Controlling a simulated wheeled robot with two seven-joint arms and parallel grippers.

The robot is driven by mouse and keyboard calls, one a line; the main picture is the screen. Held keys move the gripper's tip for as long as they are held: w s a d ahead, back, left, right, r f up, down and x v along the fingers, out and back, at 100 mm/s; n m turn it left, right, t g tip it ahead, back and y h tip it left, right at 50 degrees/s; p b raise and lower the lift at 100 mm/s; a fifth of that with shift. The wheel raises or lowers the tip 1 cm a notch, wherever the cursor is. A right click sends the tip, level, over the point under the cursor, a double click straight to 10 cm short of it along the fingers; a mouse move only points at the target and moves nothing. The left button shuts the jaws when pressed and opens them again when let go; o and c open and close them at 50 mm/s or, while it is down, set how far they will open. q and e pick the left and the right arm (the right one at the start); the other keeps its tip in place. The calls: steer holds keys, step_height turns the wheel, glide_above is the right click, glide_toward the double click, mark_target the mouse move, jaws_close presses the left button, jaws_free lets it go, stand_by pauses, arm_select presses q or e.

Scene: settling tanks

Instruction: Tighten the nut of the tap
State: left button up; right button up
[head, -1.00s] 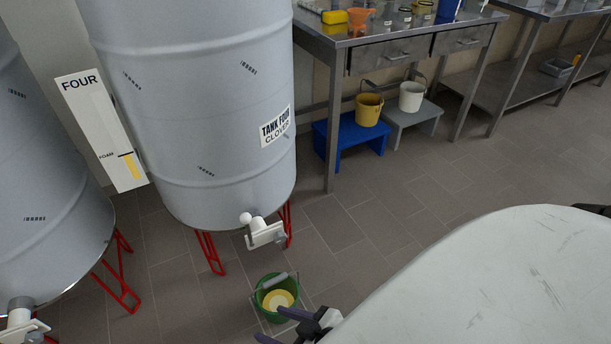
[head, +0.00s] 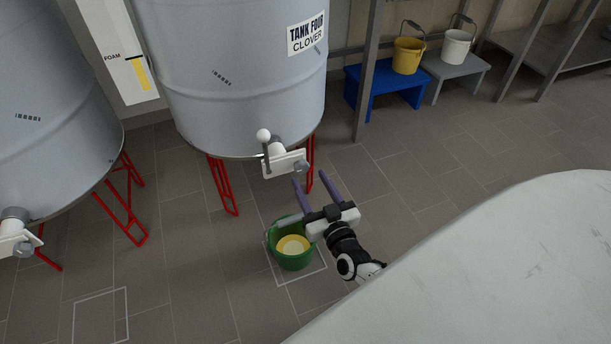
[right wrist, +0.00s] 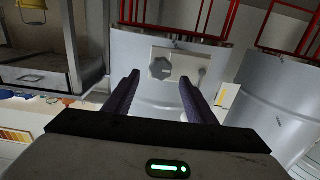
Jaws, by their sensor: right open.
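The tap (head: 284,163) sticks out low on the front of tank four (head: 245,95). My right gripper (head: 309,177) has two purple fingers, open and empty, pointing at the tap from just in front and below. It appears apart from the nut. My left gripper is not in view.
A green bucket (head: 281,258) with pale yellow contents stands on the floor below my right gripper, inside a marked outline. Red legs (head: 222,186) carry the tank. Another tank with its tap (head: 15,238) stands left. A blue stool (head: 385,92) holds a yellow bucket (head: 408,56).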

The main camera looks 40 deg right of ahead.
mark_target(303, 168)
arm_select(q)
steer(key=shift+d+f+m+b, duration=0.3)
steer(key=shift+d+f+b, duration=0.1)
steer(key=shift+b, duration=0.1)
arm_select(e)
steer(key=shift+x, duration=2.05)
steer(key=c, duration=1.1)
steer(key=shift+o, duration=0.2)
